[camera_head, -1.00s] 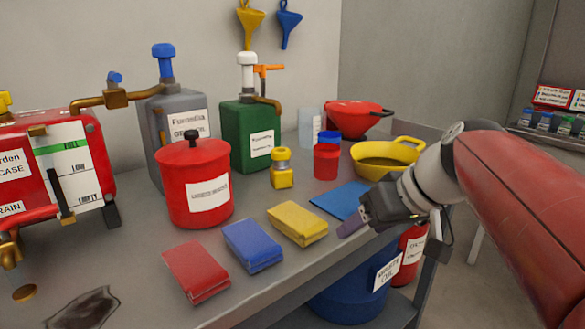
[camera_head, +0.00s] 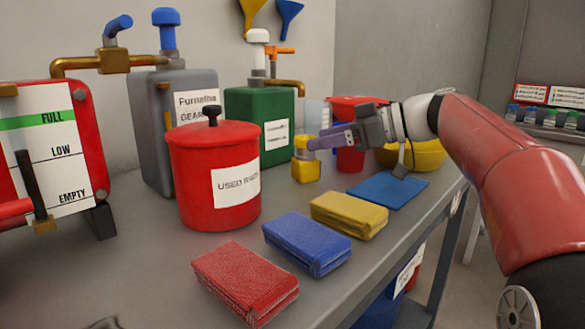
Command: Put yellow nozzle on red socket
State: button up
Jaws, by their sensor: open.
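No part in view is clearly a nozzle or a socket, so I cannot tell which they are. A small yellow bottle (camera_head: 306,171) with a yellow cap (camera_head: 300,143) stands upright on the bench. My gripper (camera_head: 316,141) is open, with its purple-grey fingers level with the cap and at its right side; whether they touch it I cannot tell. A small red jar (camera_head: 350,160) stands behind my gripper, and its top is hidden by it.
A large red lidded can (camera_head: 205,155) stands left of the bottle, and a green pump can (camera_head: 248,118) stands behind. Folded red (camera_head: 244,281), blue (camera_head: 305,241) and yellow (camera_head: 349,213) cloths and a flat blue cloth (camera_head: 388,190) lie in front. A yellow bowl (camera_head: 428,155) is at right.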

aim_at(306, 137)
jog(key=x, duration=0.6)
jog(key=shift+w+a+r+p, duration=0.2)
jog(key=shift+w+p, duration=0.05)
jog(key=shift+p, duration=0.15)
jog(key=c, duration=1.2)
jog(key=shift+c, duration=0.5)
jog(key=shift+r, duration=0.15)
